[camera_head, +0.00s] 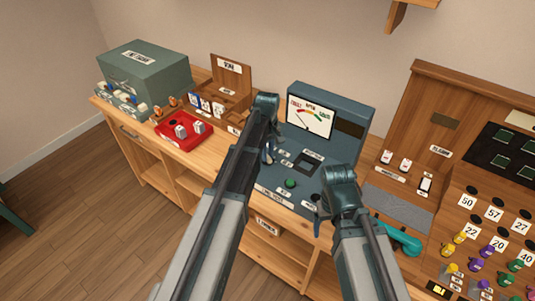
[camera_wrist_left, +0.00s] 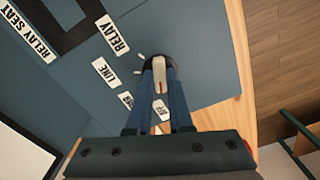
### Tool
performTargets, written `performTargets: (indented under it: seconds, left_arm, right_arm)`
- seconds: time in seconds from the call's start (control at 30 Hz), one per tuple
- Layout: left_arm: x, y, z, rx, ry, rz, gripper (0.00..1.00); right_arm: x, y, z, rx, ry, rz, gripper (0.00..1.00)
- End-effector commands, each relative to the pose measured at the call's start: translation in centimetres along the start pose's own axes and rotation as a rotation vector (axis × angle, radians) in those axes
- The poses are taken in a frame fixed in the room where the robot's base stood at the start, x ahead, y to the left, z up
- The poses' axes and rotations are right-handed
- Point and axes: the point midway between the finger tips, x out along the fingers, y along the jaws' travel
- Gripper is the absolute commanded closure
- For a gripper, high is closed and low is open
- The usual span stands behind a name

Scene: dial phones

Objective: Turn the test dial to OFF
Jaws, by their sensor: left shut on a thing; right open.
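The test dial (camera_wrist_left: 150,60) is a dark round knob with a pale grip bar in the left wrist view. My left gripper (camera_wrist_left: 159,82) is shut on this bar, one finger on each side. A red mark shows at the bar's near end. Labels RELAY (camera_wrist_left: 113,34) and LINE (camera_wrist_left: 105,72) and smaller tags lie around the dial; the smaller tags are not clearly readable. In the head view my left gripper (camera_head: 268,154) reaches down to the blue-grey test console (camera_head: 352,95), and its arm hides most of the dial. My right gripper (camera_head: 318,203) is open at the console's front right.
A green button (camera_head: 290,183) and a dark relay seat (camera_head: 309,159) are between the grippers. A red tray (camera_head: 183,131) and wooden box (camera_head: 231,76) stand left. A teal handset (camera_head: 402,239) and the wooden switchboard (camera_head: 455,110) are right.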

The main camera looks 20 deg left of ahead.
Motion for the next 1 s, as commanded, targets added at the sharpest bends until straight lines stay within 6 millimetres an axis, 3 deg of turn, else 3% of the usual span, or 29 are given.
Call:
performTargets:
  seconds: [0.03, 0.07, 0.23, 0.67, 1.0]
  left_arm:
    - [0.0, 0.0, 0.0, -0.002, 0.000, 0.000, 1.00]
    - [0.0, 0.0, 0.0, -0.002, 0.000, 0.000, 0.80]
    - [0.0, 0.0, 0.0, -0.001, 0.000, 0.000, 0.51]
    - [-0.5, 0.0, 0.0, 0.000, 0.000, 0.000, 0.51]
    - [-3.9, 0.0, 0.0, 0.000, 0.000, 0.000, 0.51]
  right_arm:
    - [0.0, 0.0, 0.0, 0.000, 0.000, 0.000, 0.13]
    - [0.0, 0.0, 0.0, 0.000, 0.000, 0.000, 0.13]
    - [0.0, 0.0, 0.0, 0.000, 0.000, 0.000, 0.13]
    - [-0.5, 0.0, 0.0, 0.000, 0.000, 0.000, 0.13]
    - [-3.9, 0.4, 0.2, 0.000, 0.000, 0.000, 0.13]
